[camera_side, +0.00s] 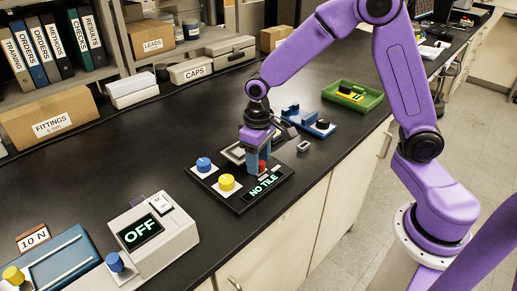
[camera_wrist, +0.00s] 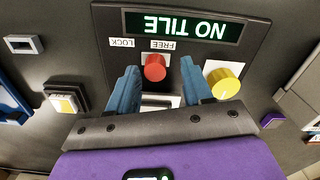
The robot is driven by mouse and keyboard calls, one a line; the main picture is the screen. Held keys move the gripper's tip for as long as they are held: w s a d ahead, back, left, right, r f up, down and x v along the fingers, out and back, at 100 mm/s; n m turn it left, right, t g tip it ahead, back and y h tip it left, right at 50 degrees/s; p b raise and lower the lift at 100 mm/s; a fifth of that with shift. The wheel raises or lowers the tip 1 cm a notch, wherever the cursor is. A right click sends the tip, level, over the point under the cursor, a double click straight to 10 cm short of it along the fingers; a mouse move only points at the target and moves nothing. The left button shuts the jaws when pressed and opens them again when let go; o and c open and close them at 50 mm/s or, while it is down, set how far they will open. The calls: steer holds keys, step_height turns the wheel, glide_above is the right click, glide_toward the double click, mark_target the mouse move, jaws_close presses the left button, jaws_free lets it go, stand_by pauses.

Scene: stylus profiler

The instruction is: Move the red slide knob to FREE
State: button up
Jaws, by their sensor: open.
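The red slide knob (camera_wrist: 155,67) is round and stands on a dark panel (camera_wrist: 105,75) in the wrist view, where the labels read upside down. It sits beside the FREE label (camera_wrist: 162,44), with the LOCK label (camera_wrist: 121,42) farther left. My gripper (camera_wrist: 158,66) is open, its blue fingers on either side of the knob with gaps visible. In the side view my gripper (camera_side: 257,160) points down at the panel, and the red knob (camera_side: 262,166) shows at its fingertips, partly hidden. The panel's display (camera_side: 264,187) reads NO TILE.
A yellow knob (camera_side: 227,183) and a blue knob (camera_side: 204,164) stand on the same panel, close to my gripper. A grey box reading OFF (camera_side: 150,235) is nearer the camera. A blue fixture (camera_side: 308,122) and a green tray (camera_side: 352,96) lie beyond.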

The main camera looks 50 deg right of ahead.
step_height(320, 180, up, 17)
steer(key=shift+r, duration=0.2)
stand_by(0.3)
steer(key=s+d+f+n, duration=0.1)
steer(key=s+f+n, duration=0.2)
steer(key=s, duration=0.5)
steer(key=s+d+f+n, duration=0.1)
steer(key=s+f+n, duration=0.2)
steer(key=s, duration=0.5)
steer(key=s+d+f+n, duration=0.2)
steer(key=s+f+n, duration=0.1)
steer(key=s, duration=0.6)
steer(key=shift+f+n, duration=0.3)
steer(key=shift+f, duration=0.05)
